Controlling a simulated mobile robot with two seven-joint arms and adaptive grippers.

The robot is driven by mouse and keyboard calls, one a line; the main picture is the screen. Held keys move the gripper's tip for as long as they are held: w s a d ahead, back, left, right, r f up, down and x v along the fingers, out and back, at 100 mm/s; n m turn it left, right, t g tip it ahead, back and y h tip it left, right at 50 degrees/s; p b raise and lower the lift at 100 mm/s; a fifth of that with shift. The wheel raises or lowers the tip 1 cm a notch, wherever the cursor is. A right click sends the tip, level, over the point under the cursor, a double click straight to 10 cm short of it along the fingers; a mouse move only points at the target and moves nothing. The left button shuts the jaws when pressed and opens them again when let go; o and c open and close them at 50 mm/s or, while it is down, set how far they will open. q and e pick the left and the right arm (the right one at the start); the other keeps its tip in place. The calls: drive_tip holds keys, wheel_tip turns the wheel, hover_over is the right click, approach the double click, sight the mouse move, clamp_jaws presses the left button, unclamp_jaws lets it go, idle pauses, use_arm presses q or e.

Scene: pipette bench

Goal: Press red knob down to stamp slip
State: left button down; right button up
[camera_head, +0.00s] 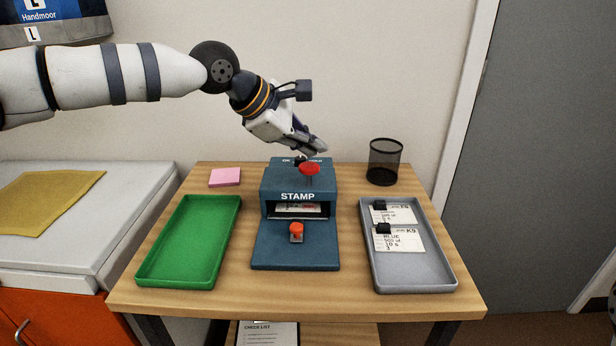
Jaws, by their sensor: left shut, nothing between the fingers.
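The blue stamp machine (275,249) stands in the middle of the wooden table, with "STAMP" on its front. Its red knob (309,169) sits raised on a thin stem at the top. A white slip (298,209) shows inside the slot, with print on it. An orange-red button or clip (296,229) sits on the machine's front plate. My left gripper (319,150) is shut and empty, just above and behind the red knob in the picture. I cannot tell whether it touches the knob. My right gripper is not in view.
A green tray (148,274) lies left of the machine, empty. A grey tray (455,272) on the right holds two written slips with black clips (381,205). A pink note pad (225,177) and a black mesh cup (384,162) stand toward the back.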

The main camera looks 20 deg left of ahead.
sight(311, 167)
use_arm(q)
wheel_tip(311, 167, up, 6)
drive_tip(key=shift+p, duration=0.35)
drive_tip(key=shift+f, duration=0.1)
idle(0.5)
